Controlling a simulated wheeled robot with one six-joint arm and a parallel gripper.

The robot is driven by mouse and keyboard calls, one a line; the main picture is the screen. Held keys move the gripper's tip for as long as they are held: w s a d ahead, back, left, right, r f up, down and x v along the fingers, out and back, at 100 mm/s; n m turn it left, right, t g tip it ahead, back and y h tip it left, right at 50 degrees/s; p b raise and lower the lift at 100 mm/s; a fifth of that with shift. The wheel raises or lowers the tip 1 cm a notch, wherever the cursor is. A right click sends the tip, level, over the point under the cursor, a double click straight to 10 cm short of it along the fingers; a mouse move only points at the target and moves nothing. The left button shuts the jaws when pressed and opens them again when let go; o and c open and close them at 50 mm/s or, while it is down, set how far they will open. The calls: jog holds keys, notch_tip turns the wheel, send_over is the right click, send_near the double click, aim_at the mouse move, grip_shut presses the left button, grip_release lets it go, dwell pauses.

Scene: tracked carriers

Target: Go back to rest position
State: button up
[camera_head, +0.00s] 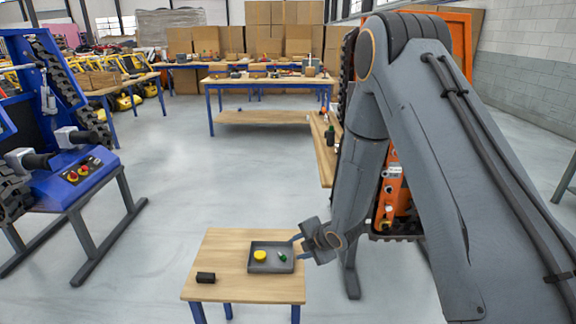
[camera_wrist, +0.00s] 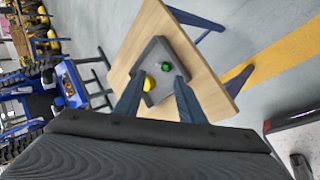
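My gripper (camera_head: 297,247) is at the right edge of a small wooden table (camera_head: 225,290), beside and above a grey tray (camera_head: 272,269). In the wrist view my gripper (camera_wrist: 160,76) has its two fingers spread apart with nothing between them. The tray (camera_wrist: 150,55) lies beyond the fingertips there. A yellow round piece (camera_head: 260,256) and a small green piece (camera_head: 282,257) lie in the tray. The wrist view also shows the yellow piece (camera_wrist: 150,83), partly hidden, and the green piece (camera_wrist: 167,67). My arm reaches down from the upper right.
A black block (camera_head: 206,277) lies on the table's front left. A blue machine (camera_head: 70,165) stands at the left, and an orange machine (camera_head: 391,190) is behind my arm. Workbenches (camera_head: 270,80) and stacked cardboard boxes (camera_head: 280,40) are at the back. The floor (camera_head: 170,190) between is clear.

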jog(key=s+d+r+m+g+h, duration=0.2)
jog(key=s+d+r+m+h, duration=0.2)
jog(key=s+d+r+m, duration=0.6)
jog(key=s+d+r+m+g, duration=0.1)
jog(key=s+r+m, duration=0.2)
jog(key=s+m, duration=0.2)
jog(key=s+d+r+m+g, duration=0.2)
jog(key=s+r+m, duration=0.1)
jog(key=s+m, duration=0.2)
jog(key=s+d+r+m+g+h, duration=0.1)
jog(key=s+r+m, duration=0.2)
jog(key=s+m, duration=0.2)
jog(key=s, duration=0.3)
jog(key=shift+s+d, duration=0.35)
jog(key=shift+d, duration=0.05)
